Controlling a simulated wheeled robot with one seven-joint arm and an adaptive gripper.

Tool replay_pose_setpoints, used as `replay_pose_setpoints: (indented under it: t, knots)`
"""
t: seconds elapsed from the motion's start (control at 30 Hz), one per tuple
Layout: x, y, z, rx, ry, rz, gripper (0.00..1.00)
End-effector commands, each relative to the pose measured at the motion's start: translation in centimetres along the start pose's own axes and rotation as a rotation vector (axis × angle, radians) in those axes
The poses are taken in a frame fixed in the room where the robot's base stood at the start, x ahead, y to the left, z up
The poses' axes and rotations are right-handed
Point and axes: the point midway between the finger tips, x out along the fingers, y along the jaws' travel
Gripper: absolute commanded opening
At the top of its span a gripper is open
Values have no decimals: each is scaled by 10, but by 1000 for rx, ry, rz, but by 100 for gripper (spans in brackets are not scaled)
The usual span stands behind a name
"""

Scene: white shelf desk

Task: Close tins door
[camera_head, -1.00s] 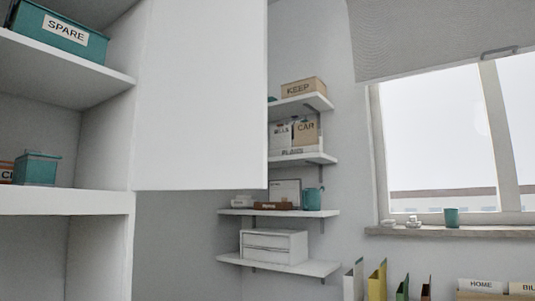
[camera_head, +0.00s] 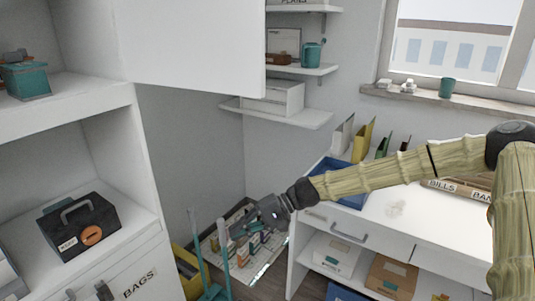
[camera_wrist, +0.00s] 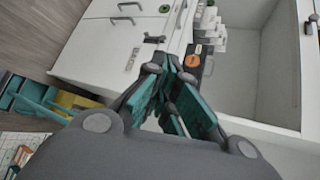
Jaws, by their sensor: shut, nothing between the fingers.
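A white cabinet door (camera_head: 190,40) stands open at the top of the head view, swung out from the tall white shelf unit (camera_head: 125,97) on the left. No label shows on this door, so I cannot tell from it that it is the tins door. My gripper (camera_head: 240,232) is low in the middle of the head view, well below the door and apart from it. Its teal-padded fingers are shut and empty; they also show in the wrist view (camera_wrist: 170,70), pointing toward the shelf unit. The door is not clearly seen in the wrist view.
A black toolbox (camera_head: 80,225) sits on the lower shelf, above a front labelled BAGS (camera_head: 140,284). A teal tin (camera_head: 25,80) stands on the shelf above. A white desk (camera_head: 400,220) is at right; wall shelves (camera_head: 275,112) are behind. Teal-handled tools (camera_head: 210,260) stand below.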

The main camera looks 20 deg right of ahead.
Motion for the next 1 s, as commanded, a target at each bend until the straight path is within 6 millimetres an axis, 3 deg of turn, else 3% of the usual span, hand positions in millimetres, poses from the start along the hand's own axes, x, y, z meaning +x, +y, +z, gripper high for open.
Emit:
replay_pose_setpoints:
  t: [0.03, 0.3, 0.4, 0.53, 0.6, 0.73, 0.87, 1.0]
  knots:
    - [-34, -42, 2, -20, 1, -43, 0]
    - [-185, -182, 26, -141, -32, -238, 0]
    - [-242, -222, 42, -192, -43, -297, 0]
    - [-300, -257, 60, -249, -53, -354, 0]
    - [-322, -268, 69, -272, -58, -374, 0]
    - [-345, -279, 78, -298, -63, -395, 0]
    - [-347, -283, 82, -305, -65, -401, 0]
    - [-332, -289, 84, -303, -67, -400, 0]
